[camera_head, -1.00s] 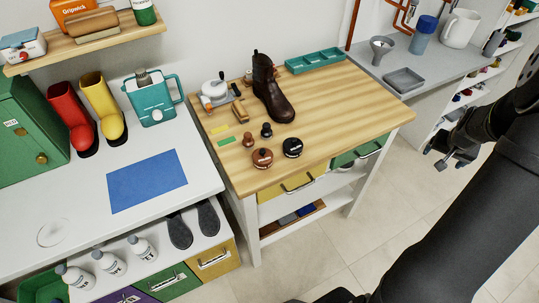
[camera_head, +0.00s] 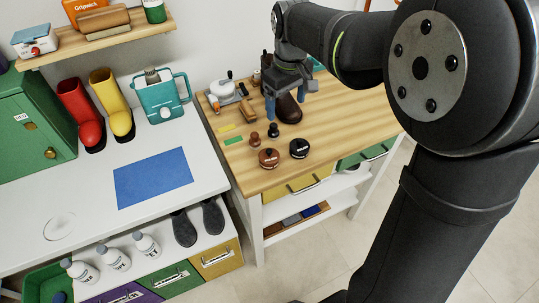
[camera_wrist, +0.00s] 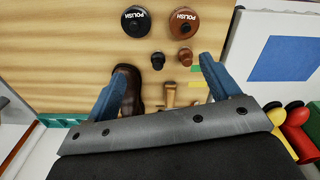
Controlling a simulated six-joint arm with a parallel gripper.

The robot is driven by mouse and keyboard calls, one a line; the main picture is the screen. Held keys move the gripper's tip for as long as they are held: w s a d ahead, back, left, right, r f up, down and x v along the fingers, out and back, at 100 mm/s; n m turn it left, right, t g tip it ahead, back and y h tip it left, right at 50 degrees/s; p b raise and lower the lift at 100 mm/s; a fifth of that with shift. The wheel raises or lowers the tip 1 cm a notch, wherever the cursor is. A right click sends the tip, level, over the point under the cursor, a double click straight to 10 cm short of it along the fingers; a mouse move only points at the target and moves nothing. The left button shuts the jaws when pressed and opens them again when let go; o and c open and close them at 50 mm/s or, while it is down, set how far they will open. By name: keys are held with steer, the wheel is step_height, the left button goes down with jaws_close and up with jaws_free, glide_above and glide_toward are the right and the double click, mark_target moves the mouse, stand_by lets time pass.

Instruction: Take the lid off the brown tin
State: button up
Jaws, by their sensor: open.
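The brown tin (camera_head: 269,160) sits on the wooden bench top near its front edge, its lid on and a small knob on top. In the wrist view the brown tin (camera_wrist: 184,22) is at the top, with POLISH lettering on the lid. A black tin (camera_head: 299,149) stands just right of it in the head view; it also shows in the wrist view (camera_wrist: 136,21). My gripper (camera_head: 284,106) is open and empty, fingers pointing down, above the back of the bench by the brown boot (camera_head: 289,108). It is apart from the tin. The wrist view shows both blue fingers (camera_wrist: 165,78) spread.
Two small knobbed items, one brown (camera_head: 254,139) and one black (camera_head: 273,130), stand just behind the tins. Brushes (camera_head: 248,110) and a white pot (camera_head: 222,88) lie at the bench's back left. The bench's front right is clear.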

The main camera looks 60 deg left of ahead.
steer(key=r+n, duration=0.1)
steer(key=r, duration=0.1)
glide_above(268, 150)
step_height(268, 150, down, 18)
steer(key=shift+r, duration=0.2)
steer(key=c, duration=1.1)
steer(key=shift+o, duration=0.2)
steer(key=shift+r, duration=0.15)
